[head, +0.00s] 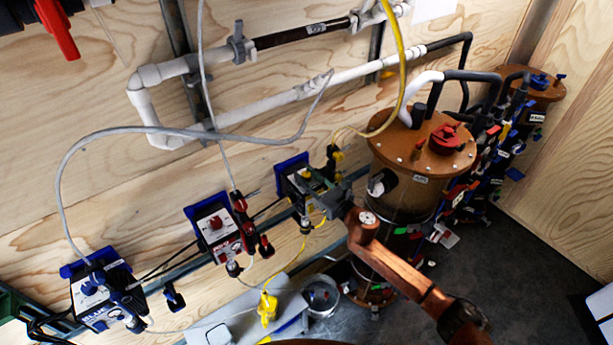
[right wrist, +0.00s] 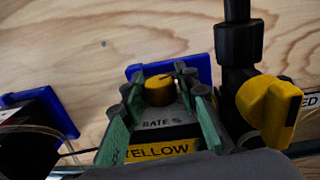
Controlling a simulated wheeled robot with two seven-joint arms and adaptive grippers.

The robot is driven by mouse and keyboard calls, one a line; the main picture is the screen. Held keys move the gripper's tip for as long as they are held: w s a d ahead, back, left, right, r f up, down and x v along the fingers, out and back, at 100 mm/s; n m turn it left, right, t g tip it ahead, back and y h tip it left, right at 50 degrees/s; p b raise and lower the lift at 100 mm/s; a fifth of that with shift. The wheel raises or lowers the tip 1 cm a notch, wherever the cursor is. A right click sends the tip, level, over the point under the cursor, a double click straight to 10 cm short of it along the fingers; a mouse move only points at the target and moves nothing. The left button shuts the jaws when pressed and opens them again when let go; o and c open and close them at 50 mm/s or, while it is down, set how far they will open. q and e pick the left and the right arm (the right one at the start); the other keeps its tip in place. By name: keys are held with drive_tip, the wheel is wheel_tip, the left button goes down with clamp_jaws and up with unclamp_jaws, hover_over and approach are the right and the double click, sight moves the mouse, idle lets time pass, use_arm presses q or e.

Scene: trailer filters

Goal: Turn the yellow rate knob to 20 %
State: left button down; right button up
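The yellow rate knob (right wrist: 159,91) sits on top of a grey pump housing with a blue back plate (right wrist: 196,70). "RATE %" and a "YELLOW" label (right wrist: 158,151) show below it. A dark line marks the knob's top; the scale numbers are not readable. My right gripper (right wrist: 162,97) is open, its green-padded fingers on either side of the knob, with visible gaps to it. In the head view my right gripper (head: 322,193) is at the yellow pump (head: 291,174), hiding its knob. My left gripper is not in view.
A yellow valve handle (right wrist: 266,108) on a black fitting stands close right of the fingers. The red pump (head: 213,222) and blue pump (head: 98,293) are to the left. A brown tank (head: 403,180) stands right of the gripper. Tubes and cables hang around the pumps.

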drive_tip(key=shift+o, duration=1.4)
